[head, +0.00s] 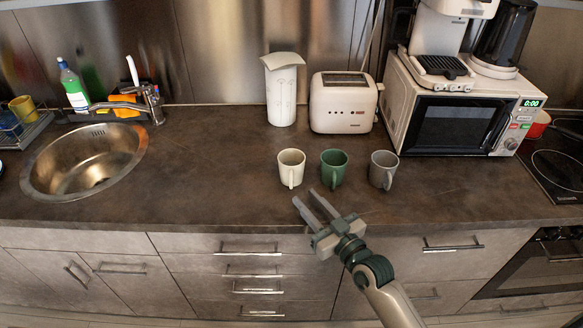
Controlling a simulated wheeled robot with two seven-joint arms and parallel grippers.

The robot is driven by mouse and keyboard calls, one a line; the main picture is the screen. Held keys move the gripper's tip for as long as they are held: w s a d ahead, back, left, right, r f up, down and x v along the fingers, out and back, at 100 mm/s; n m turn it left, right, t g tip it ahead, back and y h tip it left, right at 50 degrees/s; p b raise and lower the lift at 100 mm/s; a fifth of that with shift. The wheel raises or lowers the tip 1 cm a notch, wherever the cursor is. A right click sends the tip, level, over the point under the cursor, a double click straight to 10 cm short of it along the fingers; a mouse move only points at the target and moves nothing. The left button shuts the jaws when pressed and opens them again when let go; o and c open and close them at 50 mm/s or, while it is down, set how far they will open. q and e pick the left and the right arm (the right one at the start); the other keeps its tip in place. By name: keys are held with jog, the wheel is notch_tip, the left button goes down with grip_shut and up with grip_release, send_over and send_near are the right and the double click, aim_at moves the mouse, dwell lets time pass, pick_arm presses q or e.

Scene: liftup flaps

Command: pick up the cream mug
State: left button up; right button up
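The cream mug (291,165) stands upright on the dark countertop, at the left end of a row of mugs, with its handle facing the front. My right gripper (313,199) is just in front of and slightly right of the cream mug, near the counter's front edge. Its two fingers are apart with nothing between them, and they point toward the mugs. It looks clear of the cream mug. My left gripper is not in the head view.
A green mug (333,168) and a grey mug (383,170) stand to the right. Behind are a white canister (282,92), a toaster (343,103) and a microwave (450,115). A sink (84,160) is at the left. The counter between sink and mugs is clear.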

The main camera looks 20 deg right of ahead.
aim_at(292, 184)
jog(key=shift+w+a, duration=0.25)
jog(key=shift+w, duration=0.4)
jog(key=shift+w, duration=0.15)
jog(key=shift+w+a+p, duration=0.1)
jog(key=shift+w+p, duration=0.1)
jog(key=shift+p, duration=0.1)
jog(key=p+x, duration=0.1)
jog(key=x, duration=0.3)
jog(key=shift+w+f, duration=0.15)
jog(key=shift+w, duration=0.1)
grip_shut()
